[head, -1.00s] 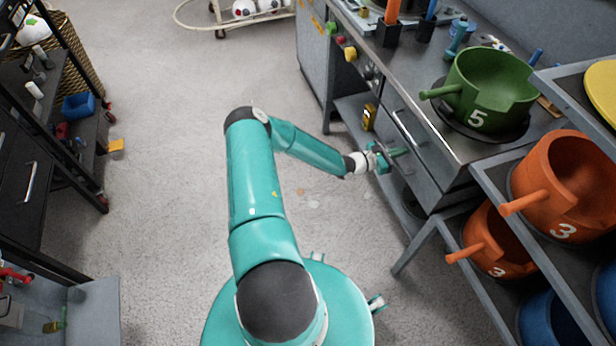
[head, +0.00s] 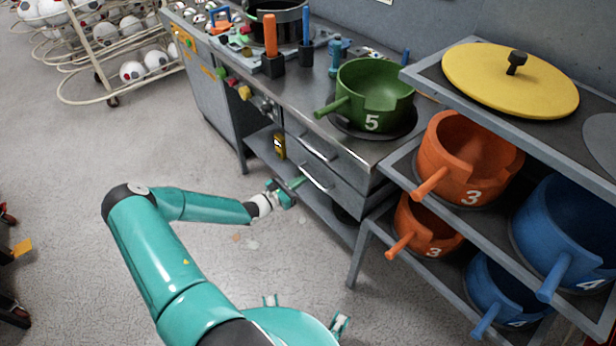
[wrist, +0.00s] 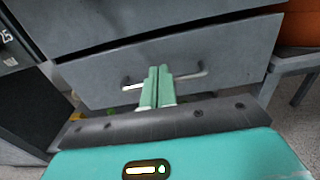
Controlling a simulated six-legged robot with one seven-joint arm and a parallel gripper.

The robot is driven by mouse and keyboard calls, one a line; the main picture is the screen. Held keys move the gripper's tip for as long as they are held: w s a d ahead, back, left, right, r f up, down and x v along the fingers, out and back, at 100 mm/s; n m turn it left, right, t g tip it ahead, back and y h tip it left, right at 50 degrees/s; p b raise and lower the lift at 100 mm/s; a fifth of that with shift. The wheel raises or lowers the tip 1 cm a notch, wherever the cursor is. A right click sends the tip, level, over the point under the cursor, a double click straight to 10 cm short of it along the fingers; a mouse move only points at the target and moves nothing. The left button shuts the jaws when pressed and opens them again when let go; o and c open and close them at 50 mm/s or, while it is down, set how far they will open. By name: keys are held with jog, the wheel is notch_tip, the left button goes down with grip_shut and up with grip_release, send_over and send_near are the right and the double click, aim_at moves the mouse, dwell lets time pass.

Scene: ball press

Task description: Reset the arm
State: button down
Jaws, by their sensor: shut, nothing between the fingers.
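My teal arm (head: 205,206) stretches from my base toward the front of the steel workbench (head: 300,110). My gripper (head: 299,182) is shut and empty, just in front of the lower drawer. In the wrist view the two green fingers (wrist: 157,85) are pressed together and stand in front of the drawer's handle (wrist: 193,76). The lower drawer front (wrist: 225,60) fills much of that view. I cannot tell whether the fingers touch the handle.
A green pot (head: 372,95) marked 5 sits on the bench. A shelf (head: 480,215) at right holds orange pots (head: 470,155), blue pots (head: 565,235) and a yellow lid (head: 510,85). A ball rack (head: 110,50) stands at back left.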

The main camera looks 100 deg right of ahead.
jog(key=v, duration=0.6)
jog(key=shift+w, duration=0.3)
jog(key=shift+a, duration=0.1)
jog(key=w+a+r+m+t+y, duration=0.1)
jog(key=w+a+r+m, duration=0.15)
jog(key=w, duration=0.45)
jog(key=w+a+r+m+t+y, duration=0.1)
jog(key=w+a+r+m+t, duration=0.1)
jog(key=w+r, duration=0.35)
jog(key=w+a+r+m+t+y, duration=0.1)
jog(key=w+a+r+m, duration=0.1)
jog(key=w, duration=0.6)
jog(key=w+a+r+m+t+y, duration=0.1)
jog(key=w+a+r+t, duration=0.2)
jog(key=w+a+r, duration=0.4)
jog(key=w+a+r+m+t, duration=0.1)
jog(key=w+a+r+t, duration=0.25)
jog(key=w+a, duration=0.35)
jog(key=w+a+r+t+y, duration=0.1)
jog(key=w+a+r+t, duration=0.2)
jog(key=w+a+r, duration=0.35)
jog(key=s+a+r+n+t+y, duration=0.1)
jog(key=a+r, duration=0.6)
jog(key=a, duration=0.7)
jog(key=s+a+r+n+t+y, duration=0.1)
jog(key=a+r+t, duration=0.5)
jog(key=a, duration=0.7)
jog(key=shift+s+a+r+y, duration=0.35)
jog(key=shift+s+r+y, duration=0.3)
jog(key=shift+y, duration=0.45)
